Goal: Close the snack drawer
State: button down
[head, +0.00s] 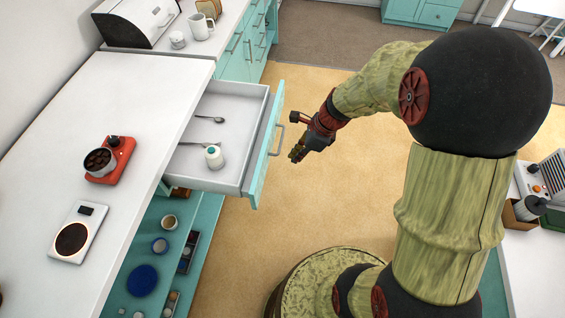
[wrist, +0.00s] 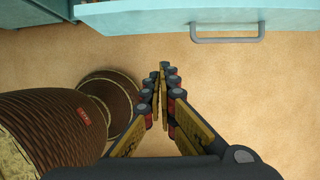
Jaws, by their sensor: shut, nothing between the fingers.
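The snack drawer (head: 246,100) stands pulled out from under the white counter in the head view. Its turquoise front (head: 266,148) carries a grey bar handle (head: 277,139). In the wrist view the handle (wrist: 228,40) is at the top right, beyond the fingertips, and my gripper (wrist: 164,68) is shut and empty.
The white counter (head: 110,110) bears a red device (head: 110,160) and a white scale (head: 77,232). Open turquoise shelves below hold bowls, including a blue one (head: 142,281). Tan floor (head: 310,90) lies clear around the gripper. Another counter (head: 540,260) stands at the right.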

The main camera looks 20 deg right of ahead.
jog(key=w+a+f+b, duration=0.3)
jog(key=a+f+b, duration=0.2)
jog(key=f, duration=0.3)
jog(key=shift+w+a+f, duration=0.35)
jog(key=shift+a+f, duration=0.05)
jog(key=shift+a, duration=0.35)
jog(key=p, duration=1.9)
send_over(191, 163)
